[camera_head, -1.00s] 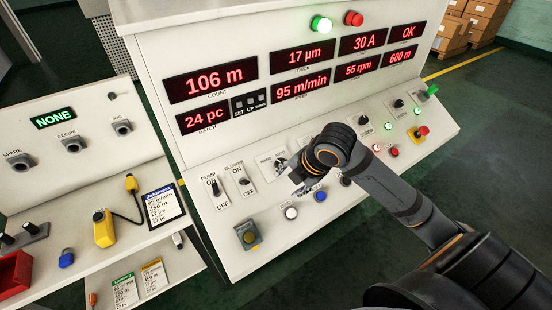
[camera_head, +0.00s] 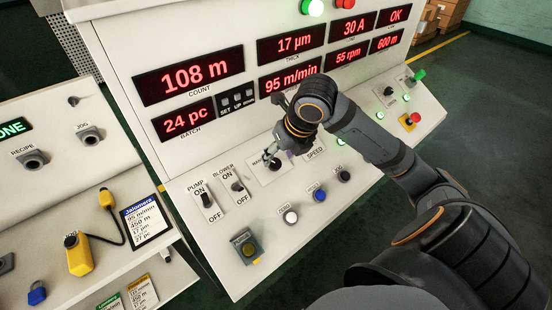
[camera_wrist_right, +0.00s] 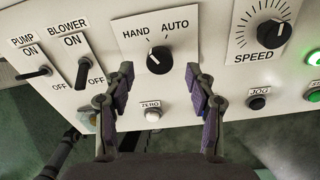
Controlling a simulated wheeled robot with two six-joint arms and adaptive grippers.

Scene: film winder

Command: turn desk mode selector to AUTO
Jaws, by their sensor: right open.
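The desk mode selector is a black round knob (camera_wrist_right: 159,60) on a white plate marked HAND and AUTO in the right wrist view. Its light pointer mark appears to lean up and left, towards HAND. In the head view the selector (camera_head: 272,164) shows small and partly covered below my right gripper. My right gripper (camera_wrist_right: 160,71) is open and empty, with one finger on each side of the knob in the wrist picture. Contact with the knob does not show. My left gripper is in neither view.
PUMP (camera_wrist_right: 36,73) and BLOWER (camera_wrist_right: 83,70) switches sit left of the selector, and the SPEED dial (camera_wrist_right: 270,33) sits right. The white ZERO button (camera_wrist_right: 152,115) lies below it. Red number displays (camera_head: 194,75) fill the upright panel above the sloping desk.

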